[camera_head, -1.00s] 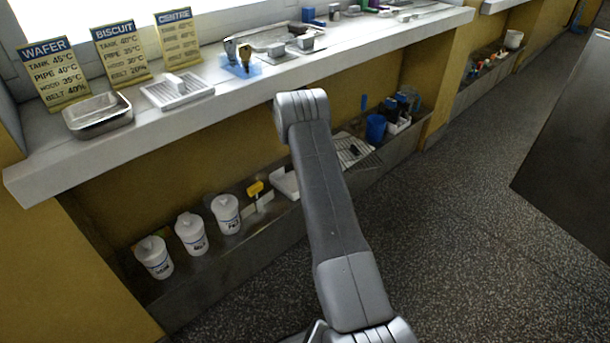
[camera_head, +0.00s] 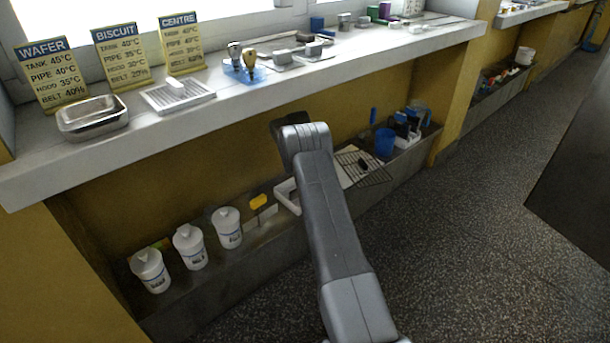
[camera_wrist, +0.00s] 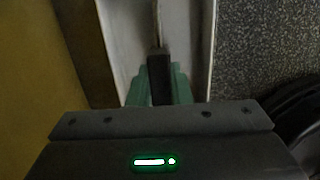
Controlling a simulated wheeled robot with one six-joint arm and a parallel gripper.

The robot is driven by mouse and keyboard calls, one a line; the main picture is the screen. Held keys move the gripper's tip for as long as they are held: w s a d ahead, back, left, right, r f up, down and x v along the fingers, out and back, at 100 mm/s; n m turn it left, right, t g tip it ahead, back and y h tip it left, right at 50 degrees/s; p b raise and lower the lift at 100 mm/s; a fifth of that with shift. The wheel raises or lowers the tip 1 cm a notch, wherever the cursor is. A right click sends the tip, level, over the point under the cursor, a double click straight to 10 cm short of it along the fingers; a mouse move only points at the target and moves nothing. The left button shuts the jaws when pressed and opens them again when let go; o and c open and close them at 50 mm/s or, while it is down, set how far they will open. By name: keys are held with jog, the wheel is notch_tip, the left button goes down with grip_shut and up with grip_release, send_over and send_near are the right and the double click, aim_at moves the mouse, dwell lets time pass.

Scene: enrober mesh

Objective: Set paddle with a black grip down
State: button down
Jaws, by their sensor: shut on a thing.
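The paddle with a black grip (camera_wrist: 159,72) is held upright in the wrist view between the green fingertips of my gripper (camera_wrist: 159,84). My gripper is shut on the black grip. The paddle's thin metal part (camera_wrist: 157,22) runs on toward the top edge, and its far end is out of frame. A white tray (camera_wrist: 207,45) lies beyond the fingers; I cannot tell whether the paddle touches it. In the head view, a white tray (camera_head: 284,197) shows partly on the low ledge, beside my arm. My arm hides the gripper and paddle there.
A wire rack (camera_head: 376,174) and a blue cup (camera_head: 384,141) are right. The white counter (camera_head: 120,150) overhangs the ledge. Speckled floor is open at right.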

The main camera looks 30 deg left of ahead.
jog(key=shift+f, duration=0.15)
jog(key=c, duration=1.3)
grip_release()
jog(key=r+p, duration=0.1)
jog(key=r, duration=0.1)
jog(key=r+p, duration=0.1)
jog(key=r, duration=0.2)
jog(key=r+p, duration=0.1)
jog(key=r, duration=0.1)
jog(key=shift+s+a+r, duration=0.2)
jog(key=shift+s+r, duration=0.1)
jog(key=shift+s, duration=0.1)
